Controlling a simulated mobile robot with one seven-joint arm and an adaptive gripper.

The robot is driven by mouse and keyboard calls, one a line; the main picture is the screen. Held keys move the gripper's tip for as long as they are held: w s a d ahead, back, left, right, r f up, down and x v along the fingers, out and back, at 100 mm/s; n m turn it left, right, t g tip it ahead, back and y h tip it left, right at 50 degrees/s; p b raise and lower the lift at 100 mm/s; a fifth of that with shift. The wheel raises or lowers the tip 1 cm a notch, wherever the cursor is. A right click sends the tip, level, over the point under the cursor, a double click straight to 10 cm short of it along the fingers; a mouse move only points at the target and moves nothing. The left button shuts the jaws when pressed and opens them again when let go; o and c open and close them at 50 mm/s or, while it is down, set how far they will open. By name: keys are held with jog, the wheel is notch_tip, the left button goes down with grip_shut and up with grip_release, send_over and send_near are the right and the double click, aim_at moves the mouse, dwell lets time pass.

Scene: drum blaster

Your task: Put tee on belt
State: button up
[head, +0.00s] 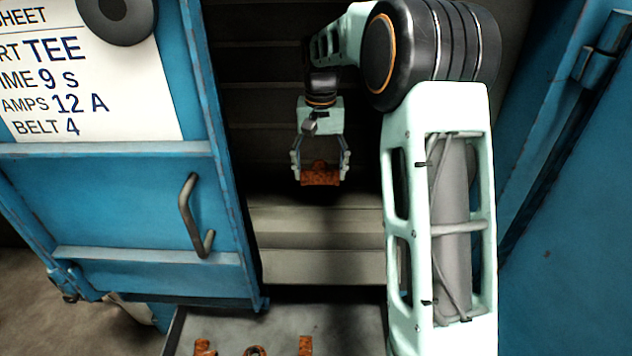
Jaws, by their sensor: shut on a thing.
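The tee (320,174) is a rusty orange-brown pipe piece, held inside the dark opening of the blue machine. My gripper (320,172) is shut on it, with a finger at each side. The belt (315,228) is the grey slatted surface inside the opening, running from the front up into the dark back. The tee appears above the belt, and I cannot tell how large the gap is.
A blue door (110,215) with a handle (193,215) stands at left, bearing a sheet (85,75) that reads "TEE" and "BELT 4". Another blue panel (580,200) is at right. A grey tray (280,330) in front holds several rusty parts (305,346).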

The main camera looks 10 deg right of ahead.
jog(key=p, duration=0.1)
send_near(316, 203)
notch_tip(316, 203, down, 3)
jog(key=shift+w+f+p, duration=0.1)
jog(key=shift+p, duration=0.25)
jog(key=shift+f+b, duration=0.3)
jog(key=shift+f, duration=0.05)
jog(key=shift+f, duration=0.2)
jog(key=o, duration=1.8)
jog(key=shift+r, duration=0.1)
